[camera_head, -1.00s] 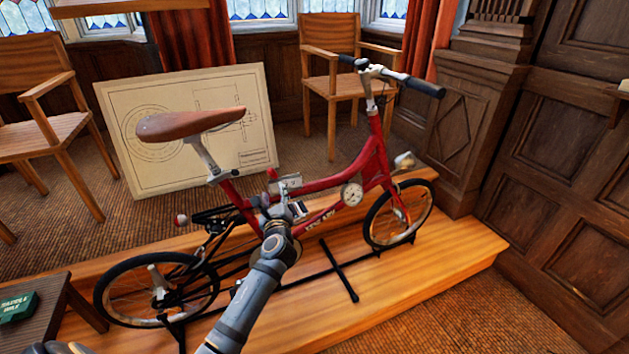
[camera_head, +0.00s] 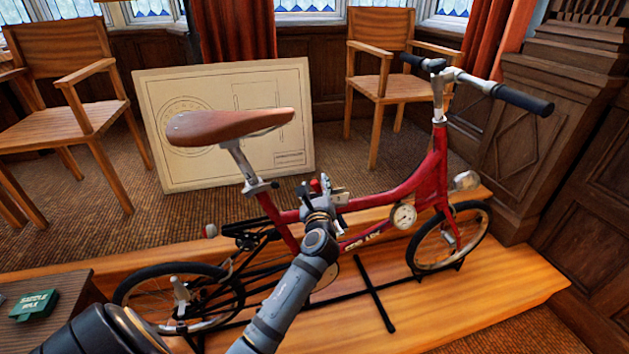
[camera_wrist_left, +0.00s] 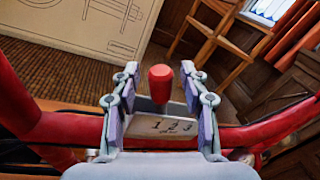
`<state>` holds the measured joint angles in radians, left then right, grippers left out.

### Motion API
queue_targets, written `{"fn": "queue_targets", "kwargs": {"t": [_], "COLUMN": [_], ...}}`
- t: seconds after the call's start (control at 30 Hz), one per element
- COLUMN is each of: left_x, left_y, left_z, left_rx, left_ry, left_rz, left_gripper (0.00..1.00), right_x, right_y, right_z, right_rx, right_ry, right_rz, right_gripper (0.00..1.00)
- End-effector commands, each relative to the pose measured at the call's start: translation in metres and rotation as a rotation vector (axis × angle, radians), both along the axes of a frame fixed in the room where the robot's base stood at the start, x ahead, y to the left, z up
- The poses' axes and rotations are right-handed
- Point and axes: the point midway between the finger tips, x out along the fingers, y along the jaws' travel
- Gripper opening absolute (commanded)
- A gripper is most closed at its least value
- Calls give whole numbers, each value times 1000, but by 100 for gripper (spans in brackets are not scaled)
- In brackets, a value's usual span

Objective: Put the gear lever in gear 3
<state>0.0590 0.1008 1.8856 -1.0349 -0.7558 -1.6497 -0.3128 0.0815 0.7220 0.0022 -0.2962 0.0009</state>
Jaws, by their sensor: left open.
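The gear lever's red knob (camera_wrist_left: 160,85) stands up between the two fingers of my left gripper (camera_wrist_left: 160,72) in the left wrist view. The fingers are open, with a gap on each side of the knob. In the head view the small red knob (camera_head: 315,186) shows at my left gripper (camera_head: 318,183), above the red bicycle's frame (camera_head: 405,188). My right gripper is not in view.
The bicycle stands on a wooden platform (camera_head: 440,300). Its brown saddle (camera_head: 225,127) is left of my gripper, and the handlebar (camera_head: 480,82) is to the right. A drawing board (camera_head: 160,110) and chairs stand behind. A green box (camera_head: 35,305) sits on a small table at lower left.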

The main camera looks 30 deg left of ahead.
Motion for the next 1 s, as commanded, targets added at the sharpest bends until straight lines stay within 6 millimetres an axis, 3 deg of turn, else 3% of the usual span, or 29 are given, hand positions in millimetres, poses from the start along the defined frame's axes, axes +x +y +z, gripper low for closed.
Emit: {"fn": "queue_targets", "kwargs": {"t": [0.3, 0.63, 1.0], "left_x": [0, 0, 0], "left_y": [-1, -1, -1], "left_z": [0, 0, 1], "left_rx": [0, 0, 1], "left_ry": [0, 0, 1], "left_rz": [0, 0, 0], "left_gripper": [45, 1, 0], "right_x": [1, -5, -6], "right_y": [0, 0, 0], "right_z": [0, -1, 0], "right_rx": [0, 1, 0], "right_ry": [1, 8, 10], "right_rz": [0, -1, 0], "right_gripper": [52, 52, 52]}}
